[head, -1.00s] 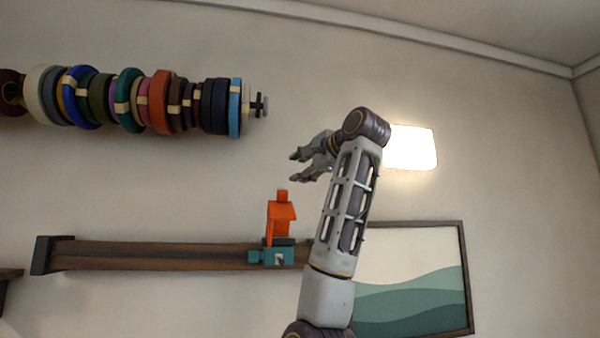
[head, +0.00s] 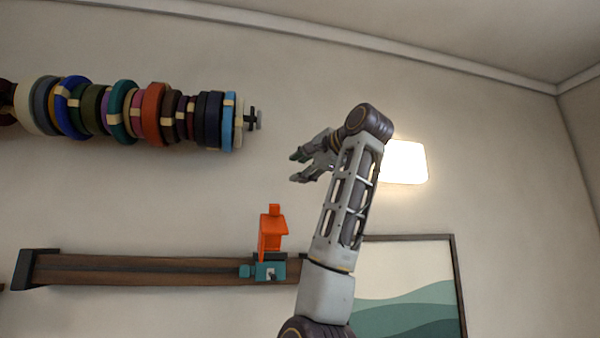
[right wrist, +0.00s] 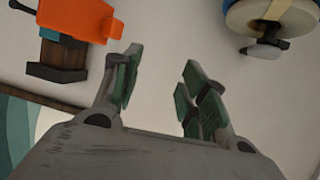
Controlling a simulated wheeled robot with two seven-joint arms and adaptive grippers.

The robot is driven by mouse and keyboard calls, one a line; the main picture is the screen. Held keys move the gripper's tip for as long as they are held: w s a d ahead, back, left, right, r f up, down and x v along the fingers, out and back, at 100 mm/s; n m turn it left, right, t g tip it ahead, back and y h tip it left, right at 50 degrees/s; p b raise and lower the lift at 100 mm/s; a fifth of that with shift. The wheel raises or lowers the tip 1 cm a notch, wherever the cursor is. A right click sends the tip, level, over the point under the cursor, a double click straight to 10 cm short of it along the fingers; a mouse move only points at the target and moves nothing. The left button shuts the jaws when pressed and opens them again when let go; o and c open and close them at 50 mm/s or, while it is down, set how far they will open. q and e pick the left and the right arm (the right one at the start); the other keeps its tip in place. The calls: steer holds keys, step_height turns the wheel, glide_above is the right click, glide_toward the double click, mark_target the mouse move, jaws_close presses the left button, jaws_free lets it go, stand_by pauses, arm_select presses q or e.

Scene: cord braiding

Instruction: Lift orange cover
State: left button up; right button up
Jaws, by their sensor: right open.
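The orange cover (head: 272,232) stands upright on a teal carriage (head: 270,270) on the wooden rail, left of my right arm in the head view. In the right wrist view the orange cover (right wrist: 88,18) shows at the upper left, beyond the fingers and apart from them. My right gripper (head: 300,167) is open and empty, above and to the right of the cover in the head view. Its spread green-padded fingers (right wrist: 158,88) show in the right wrist view with only wall between them. My left gripper is not in view.
The dark wooden rail (head: 150,270) runs along the wall, with a black end block (head: 35,269) at left. Several coloured spools hang on a rod (head: 155,113) at the upper left. A lit lamp (head: 405,161) and a framed picture (head: 410,300) are at right.

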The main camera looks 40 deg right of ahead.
steer(key=shift+s+d+r, duration=0.1)
steer(key=shift+s+r, duration=0.8)
steer(key=shift+r, duration=0.2)
steer(key=s+a+r, duration=0.1)
steer(key=s, duration=1)
steer(key=shift+s+a+r, duration=0.2)
steer(key=shift+s+a, duration=0.2)
stand_by(1.1)
steer(key=shift+w, duration=0.1)
stand_by(0.6)
